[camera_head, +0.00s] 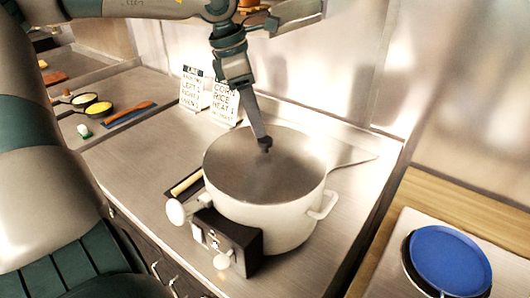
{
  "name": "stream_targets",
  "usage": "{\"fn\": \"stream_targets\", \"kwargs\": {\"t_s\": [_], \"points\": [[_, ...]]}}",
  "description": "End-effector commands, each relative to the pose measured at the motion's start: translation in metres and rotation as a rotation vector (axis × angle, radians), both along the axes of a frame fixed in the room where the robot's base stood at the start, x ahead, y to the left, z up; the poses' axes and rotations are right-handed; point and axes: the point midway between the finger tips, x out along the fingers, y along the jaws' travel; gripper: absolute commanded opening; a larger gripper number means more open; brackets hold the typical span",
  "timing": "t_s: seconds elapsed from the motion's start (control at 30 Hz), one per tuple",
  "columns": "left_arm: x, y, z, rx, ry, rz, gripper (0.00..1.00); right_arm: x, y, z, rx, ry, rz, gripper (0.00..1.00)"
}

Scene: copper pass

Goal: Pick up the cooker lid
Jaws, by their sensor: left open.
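The cooker (290,215) is a round white pot with side handles and a dark control box in front, standing on the steel counter. Its flat grey-brown lid (240,170) sits on top. My left gripper (263,139) reaches down from above, its jaws seen nearly edge-on. Its tips are at the small dark knob in the middle of the lid; whether they touch it I cannot tell. It is open. My right gripper is not in view.
Two printed signs (194,91) stand behind the cooker near the wall. A dark tray with a wooden-handled tool (187,183) lies left of it. Small yellow-filled bowls (98,109) are at far left. A blue round plate (450,262) sits at lower right.

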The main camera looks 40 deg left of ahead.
Motion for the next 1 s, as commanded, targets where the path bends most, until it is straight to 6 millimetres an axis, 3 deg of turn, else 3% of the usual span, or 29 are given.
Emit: {"fn": "stream_targets", "kwargs": {"t_s": [0.57, 1.0], "points": [[0.002, -0.002, -0.009, 0.0, 0.002, 0.001, 0.51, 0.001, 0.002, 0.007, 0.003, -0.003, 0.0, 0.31], [0.009, -0.012, -0.047, 0.0, 0.003, 0.0, 0.51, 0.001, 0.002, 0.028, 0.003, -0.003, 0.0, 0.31]]}}
